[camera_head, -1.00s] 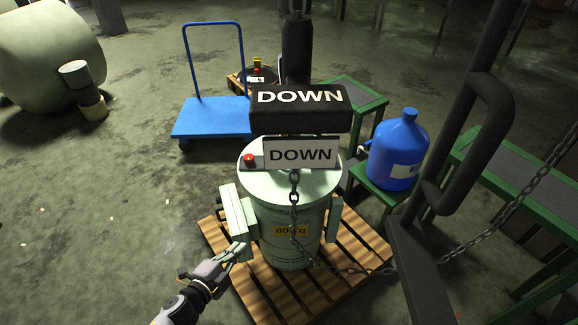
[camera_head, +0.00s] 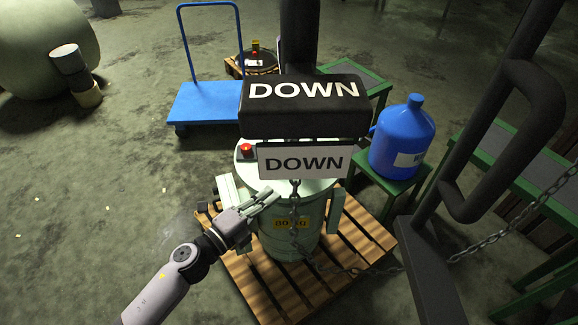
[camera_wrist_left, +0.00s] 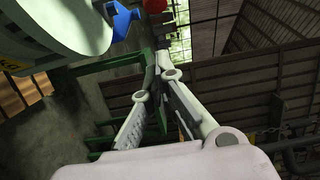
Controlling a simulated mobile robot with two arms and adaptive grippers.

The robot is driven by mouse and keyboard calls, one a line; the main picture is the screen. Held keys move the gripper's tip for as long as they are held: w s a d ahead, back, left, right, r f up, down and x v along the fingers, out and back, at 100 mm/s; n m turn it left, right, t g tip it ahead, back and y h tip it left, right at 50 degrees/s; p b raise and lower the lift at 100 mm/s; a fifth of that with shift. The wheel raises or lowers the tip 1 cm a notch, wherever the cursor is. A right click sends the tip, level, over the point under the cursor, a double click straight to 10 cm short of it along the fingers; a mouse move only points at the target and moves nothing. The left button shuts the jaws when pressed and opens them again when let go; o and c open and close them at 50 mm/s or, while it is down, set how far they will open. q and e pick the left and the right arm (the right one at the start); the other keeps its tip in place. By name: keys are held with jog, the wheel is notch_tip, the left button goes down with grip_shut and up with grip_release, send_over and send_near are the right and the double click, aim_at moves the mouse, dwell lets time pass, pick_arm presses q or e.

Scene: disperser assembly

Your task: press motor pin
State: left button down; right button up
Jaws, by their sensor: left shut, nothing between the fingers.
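A pale green motor drum (camera_head: 285,240) stands upright on a wooden pallet (camera_head: 245,280). A red button (camera_head: 246,149), likely the motor pin, is on its lid, left of a white "DOWN" sign (camera_head: 305,161). My left gripper (camera_head: 275,195) is in front of the drum's upper left side, below the button and apart from it. Its fingers are shut and empty. My right gripper is in no view.
A black "DOWN" block (camera_head: 303,103) hangs over the drum and hides part of the lid. A chain (camera_head: 297,215) runs down its front. A blue jug (camera_head: 402,140) on a green stand is to the right. A blue cart (camera_head: 208,102) stands behind left.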

aim_at(288, 147)
pick_arm(q)
jog(key=w+d, duration=0.5)
jog(key=w, duration=0.4)
jog(key=shift+w+p, duration=0.4)
jog(key=w+b, duration=0.1)
jog(key=w, duration=0.2)
jog(key=w+b, duration=0.2)
jog(key=w, duration=0.2)
jog(key=shift+a+f, duration=0.15)
jog(key=shift+f, duration=0.05)
jog(key=shift+w+r+b, duration=0.1)
jog(key=shift+w+b, duration=0.2)
jog(key=shift+b, duration=0.05)
jog(key=shift+r, duration=0.2)
jog(key=shift+s+a+f, duration=0.1)
